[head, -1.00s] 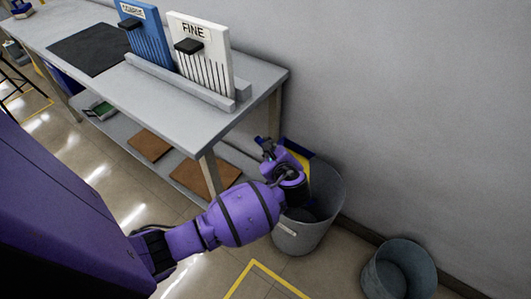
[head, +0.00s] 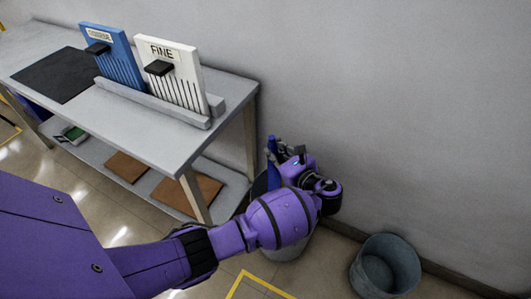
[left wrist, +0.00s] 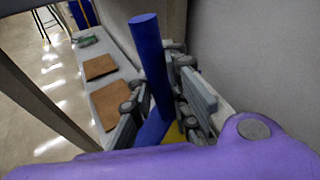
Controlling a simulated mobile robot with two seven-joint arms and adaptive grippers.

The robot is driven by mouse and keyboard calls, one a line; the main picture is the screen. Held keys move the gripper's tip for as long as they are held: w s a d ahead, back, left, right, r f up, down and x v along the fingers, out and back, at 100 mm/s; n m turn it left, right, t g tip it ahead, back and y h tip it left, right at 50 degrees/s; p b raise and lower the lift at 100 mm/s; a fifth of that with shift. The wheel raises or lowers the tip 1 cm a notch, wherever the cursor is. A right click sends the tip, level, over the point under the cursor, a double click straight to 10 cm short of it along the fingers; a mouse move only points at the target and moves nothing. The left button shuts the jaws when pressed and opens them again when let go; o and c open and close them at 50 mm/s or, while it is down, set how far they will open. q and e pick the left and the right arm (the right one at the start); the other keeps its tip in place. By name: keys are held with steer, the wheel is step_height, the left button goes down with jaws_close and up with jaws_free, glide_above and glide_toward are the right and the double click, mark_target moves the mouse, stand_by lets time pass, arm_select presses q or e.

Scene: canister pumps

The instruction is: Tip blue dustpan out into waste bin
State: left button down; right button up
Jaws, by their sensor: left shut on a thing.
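The blue dustpan shows by its upright handle (head: 271,147) in the head view and by the same handle (left wrist: 149,62) in the left wrist view. My left gripper (head: 283,152) is shut on this handle; its fingers (left wrist: 158,100) lie on both sides of it. My right gripper is out of view.
A grey workbench (head: 158,135) with a lower shelf stands left of the bin, holding a blue and a white slotted panel. A smaller grey bucket (head: 366,268) stands at the right. The wall is close behind. Yellow tape marks the floor.

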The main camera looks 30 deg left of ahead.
arm_select(q)
steer(key=w+d+r+m+y+b, duration=0.1)
steer(key=w+d+r+m+y, duration=0.1)
steer(key=d, duration=0.3)
steer(key=shift+w+d+r+m+t, duration=0.3)
steer(key=shift+w+d+m, duration=0.1)
steer(key=shift+w, duration=0.1)
